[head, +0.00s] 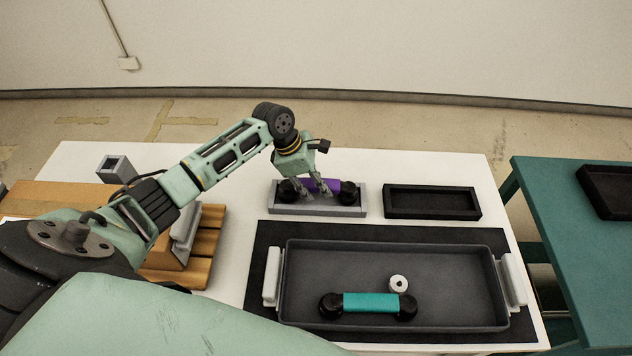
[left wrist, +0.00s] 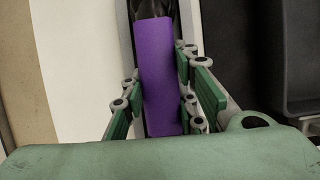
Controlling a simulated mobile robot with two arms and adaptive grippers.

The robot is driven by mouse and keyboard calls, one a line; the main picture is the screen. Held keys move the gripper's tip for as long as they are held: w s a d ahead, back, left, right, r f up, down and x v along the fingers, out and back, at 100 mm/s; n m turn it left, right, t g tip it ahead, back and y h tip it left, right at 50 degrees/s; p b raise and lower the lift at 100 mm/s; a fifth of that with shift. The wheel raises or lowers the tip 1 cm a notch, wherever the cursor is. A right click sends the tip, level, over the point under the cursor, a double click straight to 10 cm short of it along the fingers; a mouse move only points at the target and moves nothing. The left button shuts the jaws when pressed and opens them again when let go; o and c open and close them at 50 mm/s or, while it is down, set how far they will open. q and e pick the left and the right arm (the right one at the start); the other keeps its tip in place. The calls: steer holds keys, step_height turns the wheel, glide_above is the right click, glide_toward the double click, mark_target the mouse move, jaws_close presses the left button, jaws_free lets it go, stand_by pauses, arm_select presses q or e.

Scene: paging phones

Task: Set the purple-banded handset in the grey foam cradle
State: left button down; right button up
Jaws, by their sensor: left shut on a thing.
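The purple-banded handset (head: 330,185) is at the grey foam cradle (head: 318,210), with its black ends showing above the cradle's front wall. It looks level and lies along the cradle; I cannot tell whether it rests on the bottom. My left gripper (head: 318,188) is shut on the handset's purple band from above. In the left wrist view the purple band (left wrist: 160,75) lies between the two green-padded fingers, with one black end beyond it. The cradle is mostly hidden in that view. My right gripper is not in view.
A black empty tray (head: 432,214) stands right of the cradle. In front, a large grey tray (head: 460,318) holds a teal-banded handset (head: 370,303) and a white ring (head: 398,284). A wooden rack (head: 205,250) is at left, a teal table (head: 565,215) at right.

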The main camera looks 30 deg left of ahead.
arm_select(q)
steer(key=shift+f, duration=0.55)
stand_by(0.5)
steer(key=c, duration=1.7)
jaws_free()
steer(key=shift+o, duration=0.2)
steer(key=p+v, duration=0.8)
steer(key=p, duration=0.2)
steer(key=shift+r, duration=0.2)
steer(key=shift+a+r+p, duration=0.1)
steer(key=shift+r+p, duration=0.05)
steer(key=shift+p, duration=0.2)
steer(key=shift+a+r, duration=0.15)
steer(key=shift+r, duration=0.05)
steer(key=shift+v, duration=0.95)
